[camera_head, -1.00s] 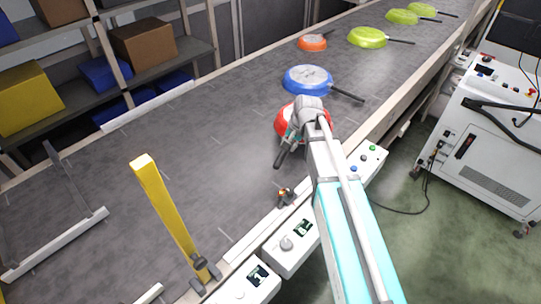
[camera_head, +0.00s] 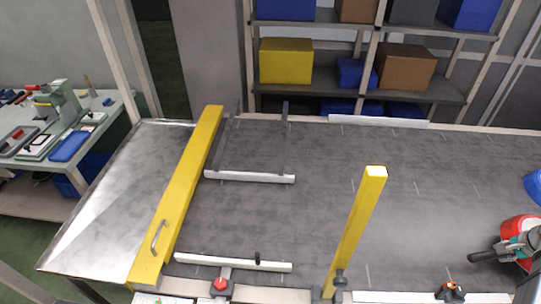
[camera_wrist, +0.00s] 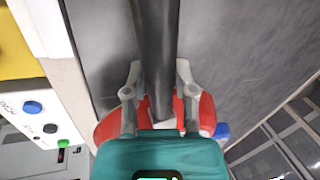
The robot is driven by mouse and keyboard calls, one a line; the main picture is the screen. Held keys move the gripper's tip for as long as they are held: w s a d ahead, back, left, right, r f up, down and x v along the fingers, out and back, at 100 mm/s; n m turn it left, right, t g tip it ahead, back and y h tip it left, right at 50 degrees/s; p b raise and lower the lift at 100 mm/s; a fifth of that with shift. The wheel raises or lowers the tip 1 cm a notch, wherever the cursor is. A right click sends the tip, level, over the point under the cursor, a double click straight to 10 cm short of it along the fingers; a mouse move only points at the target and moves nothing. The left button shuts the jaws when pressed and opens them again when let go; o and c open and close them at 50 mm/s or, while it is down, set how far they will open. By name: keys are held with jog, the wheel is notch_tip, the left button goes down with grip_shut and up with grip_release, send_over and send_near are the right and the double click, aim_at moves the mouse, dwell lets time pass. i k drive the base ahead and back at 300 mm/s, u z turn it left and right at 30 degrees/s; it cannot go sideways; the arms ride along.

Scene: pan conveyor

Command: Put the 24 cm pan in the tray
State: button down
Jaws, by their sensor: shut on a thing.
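A red pan (camera_head: 519,226) is at the right edge of the head view, partly cut off by the frame and covered by my gripper (camera_head: 508,249). Its dark handle (camera_head: 488,256) points left. In the wrist view the fingers of my gripper (camera_wrist: 158,92) are closed on the dark handle (camera_wrist: 157,40), with the red pan (camera_wrist: 108,126) beyond, partly hidden by the gripper body. I cannot read a size on it. A shiny metal tray (camera_head: 95,200) is at the left end of the conveyor, beyond a yellow bar, and looks empty.
The yellow bar (camera_head: 178,195) with a handle crosses the belt before the tray. A yellow post (camera_head: 357,230) slants over the belt. White guide rails (camera_head: 250,177) lie on it. A blue pan (camera_head: 534,186) is at the right edge.

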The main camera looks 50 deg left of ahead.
aim_at(119, 195)
jog(key=k, duration=1.6)
